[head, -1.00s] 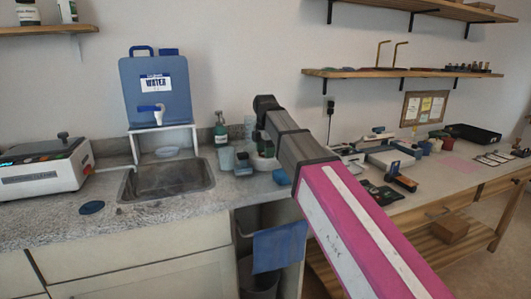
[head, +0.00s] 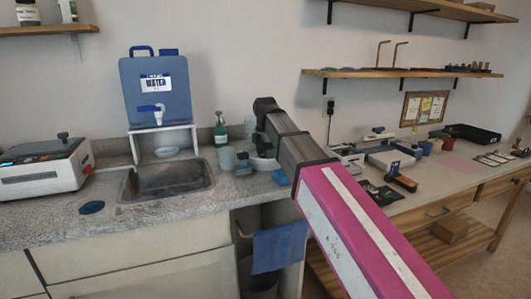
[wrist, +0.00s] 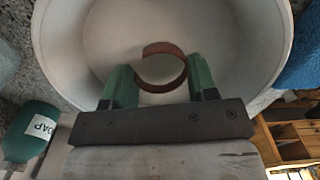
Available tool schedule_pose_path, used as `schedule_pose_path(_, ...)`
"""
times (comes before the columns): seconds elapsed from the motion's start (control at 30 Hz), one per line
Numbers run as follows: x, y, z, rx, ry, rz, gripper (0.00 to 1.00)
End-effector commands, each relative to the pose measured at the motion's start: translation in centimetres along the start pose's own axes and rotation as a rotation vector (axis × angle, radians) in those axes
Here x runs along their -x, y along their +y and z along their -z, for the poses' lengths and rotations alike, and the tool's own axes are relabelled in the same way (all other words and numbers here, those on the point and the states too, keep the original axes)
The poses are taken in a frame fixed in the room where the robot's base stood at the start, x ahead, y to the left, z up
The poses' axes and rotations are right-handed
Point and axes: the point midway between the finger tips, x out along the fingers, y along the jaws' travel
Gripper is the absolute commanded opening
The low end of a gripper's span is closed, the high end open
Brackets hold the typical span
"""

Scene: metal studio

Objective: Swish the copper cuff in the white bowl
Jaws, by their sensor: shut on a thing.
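The copper cuff (wrist: 160,87), a curved open band, is between the two green fingers of my gripper (wrist: 160,68) in the wrist view. My gripper is shut on it. The white bowl (wrist: 62,55) fills most of the upper wrist view, and the cuff appears over its inside. I cannot tell whether the cuff touches the bowl floor or any liquid. In the head view the bowl (head: 264,164) stands on the counter right of the sink, mostly hidden behind my arm. The cuff cannot be made out there.
A green soap bottle (wrist: 30,130) stands left of the bowl, and a blue cloth (wrist: 300,62) lies at its right. The sink (head: 166,180) and blue water container (head: 155,90) are left. A white machine (head: 43,170) stands far left. Small tools crowd the counter at right.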

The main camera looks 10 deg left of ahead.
Motion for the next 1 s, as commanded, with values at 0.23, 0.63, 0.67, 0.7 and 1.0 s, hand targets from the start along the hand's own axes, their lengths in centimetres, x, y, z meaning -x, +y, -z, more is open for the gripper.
schedule_pose_path(0.23, 0.3, 0.0, 0.0, 0.000, 0.000, 0.000, 0.30)
schedule_pose_path(0.63, 0.7, 0.0, 0.0, 0.000, 0.000, 0.001, 0.30)
schedule_pose_path(0.67, 0.6, 0.0, 0.0, 0.000, 0.000, 0.001, 0.30)
schedule_pose_path(0.7, 0.4, 0.0, 0.0, 0.000, 0.000, 0.001, 0.30)
schedule_pose_path(1.0, -0.2, 0.0, 0.0, 0.000, 0.000, -0.001, 0.30)
